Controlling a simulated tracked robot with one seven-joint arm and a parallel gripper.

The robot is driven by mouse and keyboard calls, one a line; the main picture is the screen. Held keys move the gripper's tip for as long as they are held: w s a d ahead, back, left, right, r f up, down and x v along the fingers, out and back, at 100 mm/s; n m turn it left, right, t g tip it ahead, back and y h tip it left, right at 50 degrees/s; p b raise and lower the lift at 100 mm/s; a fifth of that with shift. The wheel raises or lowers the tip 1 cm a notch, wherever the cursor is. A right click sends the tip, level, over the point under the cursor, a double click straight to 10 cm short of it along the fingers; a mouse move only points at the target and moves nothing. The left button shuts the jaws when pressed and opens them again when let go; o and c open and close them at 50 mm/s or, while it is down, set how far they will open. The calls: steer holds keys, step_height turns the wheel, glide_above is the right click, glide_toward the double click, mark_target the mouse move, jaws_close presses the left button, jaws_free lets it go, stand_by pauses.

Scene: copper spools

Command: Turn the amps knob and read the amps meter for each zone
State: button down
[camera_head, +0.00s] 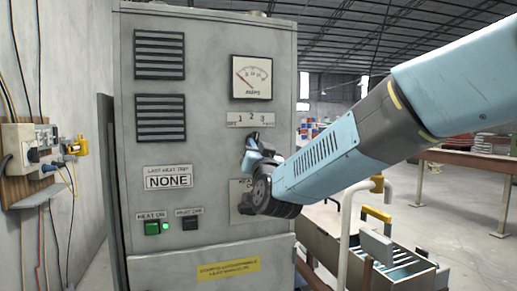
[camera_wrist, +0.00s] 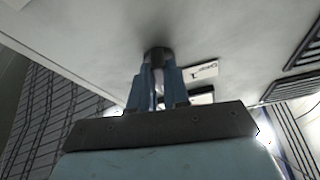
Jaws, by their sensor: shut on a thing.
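The amps meter (camera_head: 251,78) is a white square dial marked AMPS, high on the grey cabinet's front. Its red needle leans to the left part of the scale; the exact reading is too small to tell. My gripper (camera_head: 253,139) is just below this plate, against the panel. In the wrist view, my gripper (camera_wrist: 157,75) has its blue fingers shut on a dark round knob (camera_wrist: 157,52). The gripper hides most of the knob in the head view, and its pointer direction cannot be seen.
The cabinet (camera_head: 218,60) also has a LAST HEAT TREAT plate (camera_head: 168,177) reading NONE, a lit green HEAT ON button (camera_head: 152,228) and a dark button (camera_head: 190,223). My arm covers part of the panel. A cart with metal bins (camera_head: 395,262) stands at lower right.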

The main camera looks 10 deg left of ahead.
steer(key=shift+r+m+t+h, duration=0.2)
steer(key=shift+m+h, duration=0.55)
steer(key=shift+m, duration=0.75)
steer(key=shift+r+m+t+h, duration=0.15)
steer(key=shift+m+h, duration=0.6)
steer(key=shift+m, duration=0.75)
steer(key=c, duration=1.3)
jaws_free()
steer(key=shift+w, duration=0.1)
steer(key=shift+c, duration=0.2)
steer(key=shift+o, duration=1.2)
steer(key=shift+f, duration=0.1)
steer(key=shift+a+f, duration=0.1)
steer(key=shift+s, duration=0.2)
steer(key=v, duration=1.3)
steer(key=shift+s+d, duration=0.2)
steer(key=shift+s, duration=0.1)
